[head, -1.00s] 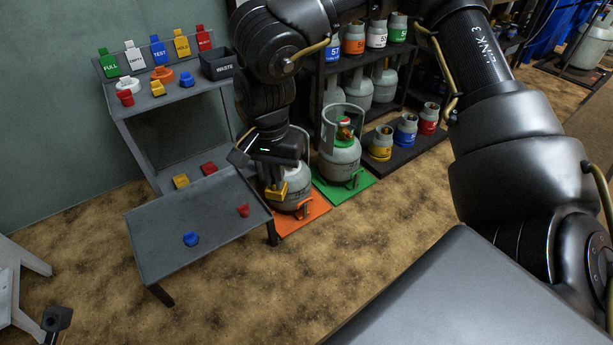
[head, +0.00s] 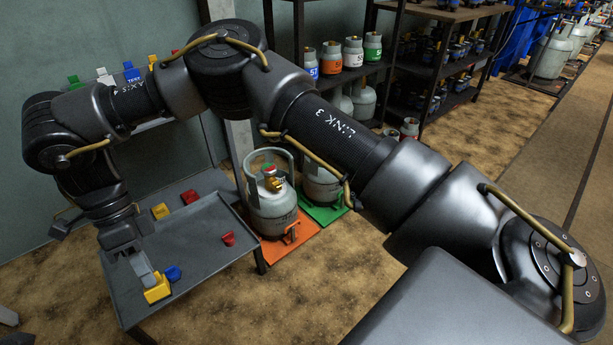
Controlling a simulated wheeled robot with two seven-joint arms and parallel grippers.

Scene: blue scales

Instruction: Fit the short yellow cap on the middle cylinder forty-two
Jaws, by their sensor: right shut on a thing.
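My right gripper (head: 145,272) is shut on a yellow cap (head: 157,291), low over the front left of the grey table, close beside a blue cap. Whether the yellow cap touches the table, I cannot tell. Another yellow cap (head: 160,211) lies near the table's back edge. I cannot read the number forty-two on any cylinder. A grey cylinder (head: 272,208) with a collar stands on an orange scale (head: 290,245). Another cylinder (head: 319,186), partly behind my arm, stands on a green scale (head: 325,214). My left gripper is not clearly in view.
The grey table (head: 205,250) also bears a blue cap (head: 173,273) and red caps (head: 190,197) (head: 228,239). Small cylinders (head: 331,58) stand on a dark rack behind. A red-banded cylinder (head: 410,128) shows past my arm. Brown floor lies open at the front.

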